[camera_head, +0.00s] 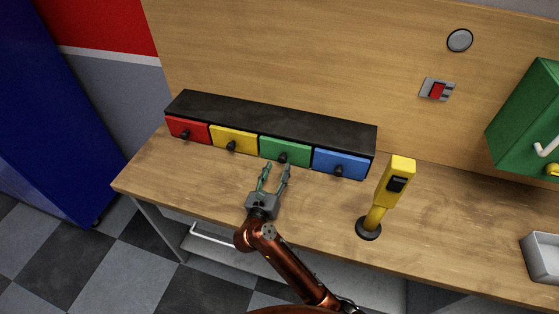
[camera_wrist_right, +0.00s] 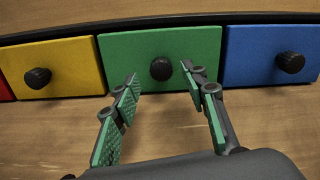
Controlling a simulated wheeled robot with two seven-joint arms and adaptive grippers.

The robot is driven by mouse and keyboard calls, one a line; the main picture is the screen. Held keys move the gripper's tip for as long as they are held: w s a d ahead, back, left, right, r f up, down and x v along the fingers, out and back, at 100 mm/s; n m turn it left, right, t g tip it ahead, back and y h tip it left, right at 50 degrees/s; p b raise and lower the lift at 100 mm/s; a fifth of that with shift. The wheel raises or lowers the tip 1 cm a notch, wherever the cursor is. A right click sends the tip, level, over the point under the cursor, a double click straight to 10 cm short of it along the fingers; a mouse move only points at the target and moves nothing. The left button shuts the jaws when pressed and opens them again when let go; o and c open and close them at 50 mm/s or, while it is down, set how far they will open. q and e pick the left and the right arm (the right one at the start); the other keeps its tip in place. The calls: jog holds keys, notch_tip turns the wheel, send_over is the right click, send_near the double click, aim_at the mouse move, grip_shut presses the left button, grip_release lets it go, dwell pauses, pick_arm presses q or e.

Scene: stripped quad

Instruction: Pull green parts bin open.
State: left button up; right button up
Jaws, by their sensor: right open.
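The green parts bin (camera_head: 273,150) is a drawer front in a low black cabinet (camera_head: 270,122) on the bench, between the yellow and blue bins. Its front sits level with its neighbours. It has a round black knob (camera_head: 283,157), which also shows in the right wrist view (camera_wrist_right: 161,68). My right gripper (camera_head: 275,167) is open, with its fingers pointing at the green bin. In the right wrist view the gripper (camera_wrist_right: 165,93) has its fingertips on either side of the knob's line, and the knob shows between them, not gripped. My left gripper is not in view.
The red bin (camera_head: 188,129), yellow bin (camera_head: 234,139) and blue bin (camera_head: 341,163) flank the green one, each with a black knob. A yellow device on a stand (camera_head: 391,187) is right of my gripper. The wooden bench (camera_head: 200,175) is clear in front of the cabinet's left part.

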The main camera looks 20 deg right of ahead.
aim_at(281, 161)
jog(key=x, duration=0.3)
jog(key=shift+s, duration=0.1)
jog(key=shift+w+d, duration=0.25)
jog(key=shift+w, duration=0.05)
jog(key=shift+w+d, duration=0.15)
jog(key=shift+w, duration=0.1)
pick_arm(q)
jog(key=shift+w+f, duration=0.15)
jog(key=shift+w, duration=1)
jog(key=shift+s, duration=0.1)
pick_arm(e)
jog(key=shift+c, duration=0.3)
jog(key=c, duration=0.5)
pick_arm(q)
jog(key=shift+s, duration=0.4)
pick_arm(e)
grip_shut()
